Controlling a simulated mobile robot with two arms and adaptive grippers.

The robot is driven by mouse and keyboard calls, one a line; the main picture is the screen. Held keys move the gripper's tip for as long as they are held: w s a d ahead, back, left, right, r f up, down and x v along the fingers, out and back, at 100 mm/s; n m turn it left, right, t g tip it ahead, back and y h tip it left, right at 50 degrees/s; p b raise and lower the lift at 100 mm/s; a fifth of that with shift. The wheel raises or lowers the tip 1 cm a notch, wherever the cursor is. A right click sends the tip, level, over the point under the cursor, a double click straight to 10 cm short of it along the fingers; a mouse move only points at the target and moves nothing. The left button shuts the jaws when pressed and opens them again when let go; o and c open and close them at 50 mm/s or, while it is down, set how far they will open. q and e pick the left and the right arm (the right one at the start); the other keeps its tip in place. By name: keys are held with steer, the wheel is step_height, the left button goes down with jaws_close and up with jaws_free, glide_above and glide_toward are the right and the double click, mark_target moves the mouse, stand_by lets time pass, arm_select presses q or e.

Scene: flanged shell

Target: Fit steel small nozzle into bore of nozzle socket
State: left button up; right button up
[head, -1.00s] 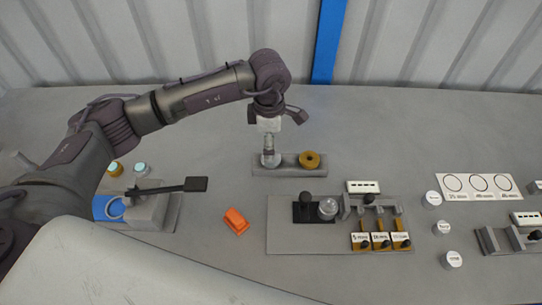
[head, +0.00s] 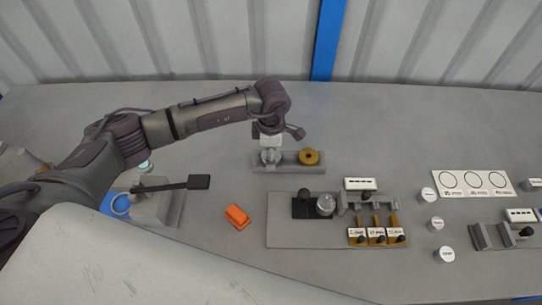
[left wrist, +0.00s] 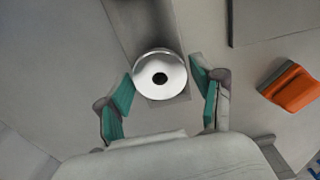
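The steel small nozzle (head: 270,156), a shiny round piece, stands at the left end of a grey holder (head: 289,168). In the left wrist view the nozzle (left wrist: 160,76) shows from above as a bright disc with a dark central hole. My left gripper (head: 270,143) is directly over it, pointing down. In the left wrist view the gripper (left wrist: 162,82) is open, its teal-padded fingers on either side of the disc, with no clear grip. A round steel part (head: 325,205) on a grey plate may be the nozzle socket; its bore is not clear. My right gripper is out of view.
A brass ring-like part (head: 309,157) sits at the holder's right end, close to the gripper. An orange block (head: 237,217) lies in front. The grey plate (head: 285,235) carries a black knob and labelled levers. White cylinders (head: 429,195) stand at right.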

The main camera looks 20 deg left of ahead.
arm_select(q)
steer(key=c, duration=0.8)
steer(key=shift+c, duration=0.6)
steer(key=shift+r, duration=0.15)
